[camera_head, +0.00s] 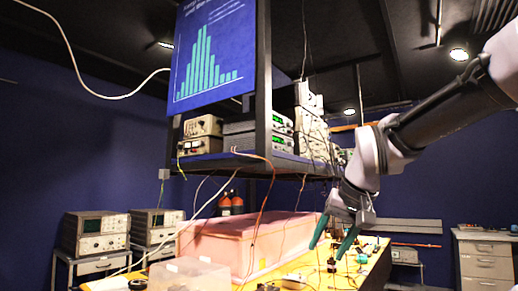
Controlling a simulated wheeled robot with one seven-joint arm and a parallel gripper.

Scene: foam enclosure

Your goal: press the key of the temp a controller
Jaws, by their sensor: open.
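Several boxed instruments stand on the raised shelf (300,160). Two stacked units with green lit displays (283,129) are at its middle. Their labels and keys are too small to read, so I cannot tell which is the temp a controller. More pale instruments (312,130) stand to their right, partly in shade. My gripper (325,254) is at the right, its two teal fingers apart and pointing down. It is empty, and appears below the shelf level, in front of the pink foam box in the picture.
A large pink box (247,240) and a clear box (188,276) stand on the yellow bench (300,283). Small parts lie at its right. Cables hang from the shelf. A blue chart (210,50) hangs above. Drawers (485,258) stand far right.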

